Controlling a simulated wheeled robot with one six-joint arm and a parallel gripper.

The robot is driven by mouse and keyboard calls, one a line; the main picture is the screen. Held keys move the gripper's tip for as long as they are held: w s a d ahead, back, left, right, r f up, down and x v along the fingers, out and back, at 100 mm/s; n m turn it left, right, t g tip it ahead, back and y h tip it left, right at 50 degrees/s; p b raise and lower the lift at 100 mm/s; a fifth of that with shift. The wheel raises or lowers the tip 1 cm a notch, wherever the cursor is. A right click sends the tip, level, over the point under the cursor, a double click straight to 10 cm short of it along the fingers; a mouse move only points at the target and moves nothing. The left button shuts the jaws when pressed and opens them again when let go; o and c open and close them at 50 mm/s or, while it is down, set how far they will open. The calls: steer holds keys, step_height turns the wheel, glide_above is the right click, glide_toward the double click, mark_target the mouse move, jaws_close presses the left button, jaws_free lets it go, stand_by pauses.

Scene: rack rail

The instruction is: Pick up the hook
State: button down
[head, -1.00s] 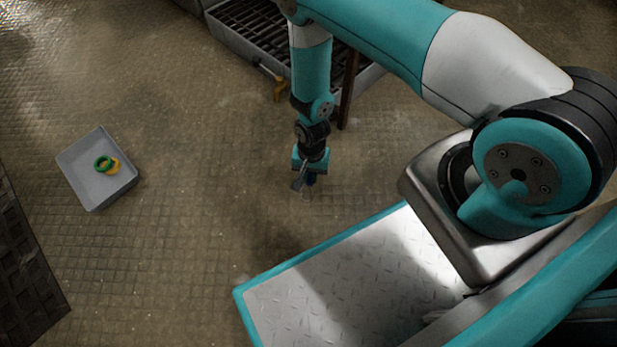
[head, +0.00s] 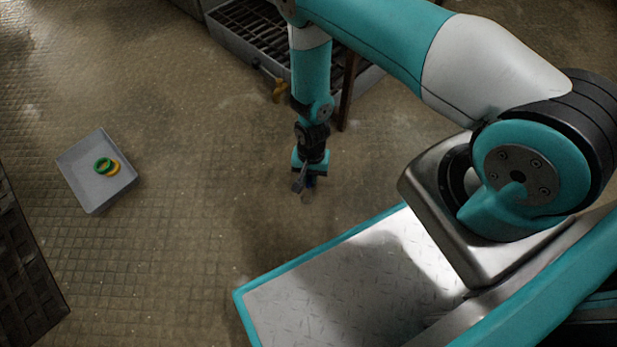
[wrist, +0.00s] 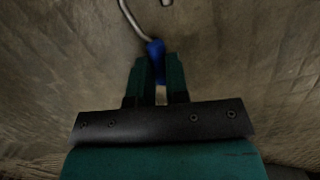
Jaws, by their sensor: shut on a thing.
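The hook has a blue handle (wrist: 156,48) and a bent pale metal rod that runs up to the top edge of the wrist view, where part of it is cut off. My gripper (wrist: 160,70) is shut on the blue handle, with the rod pointing away beyond the fingertips. In the head view my gripper (head: 304,188) points down in the middle, and only a small dark blue part of the hook shows at its tips. I cannot tell whether the hook touches the floor.
A grey tray (head: 92,197) with a green ring (head: 103,165) and a yellow ring (head: 113,169) lies on the floor at left. The floor between is clear.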

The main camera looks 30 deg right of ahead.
steer(key=shift+r, duration=0.1)
step_height(320, 180, up, 20)
steer(key=p, duration=1.1)
step_height(320, 180, up, 17)
steer(key=n+p, duration=0.4)
steer(key=p, duration=0.1)
glide_above(310, 178)
steer(key=w+d, duration=0.5)
steer(key=w, duration=0.1)
steer(key=d+r+n+h+p, duration=0.1)
steer(key=d+r+n+p, duration=0.3)
steer(key=r, duration=0.9)
step_height(310, 178, up, 27)
steer(key=s+p, duration=0.1)
steer(key=p, duration=3.4)
steer(key=shift+d+r+m+p, duration=0.15)
steer(key=shift+d+m+p, duration=0.1)
steer(key=shift+m+p, duration=0.15)
steer(key=shift+a, duration=0.1)
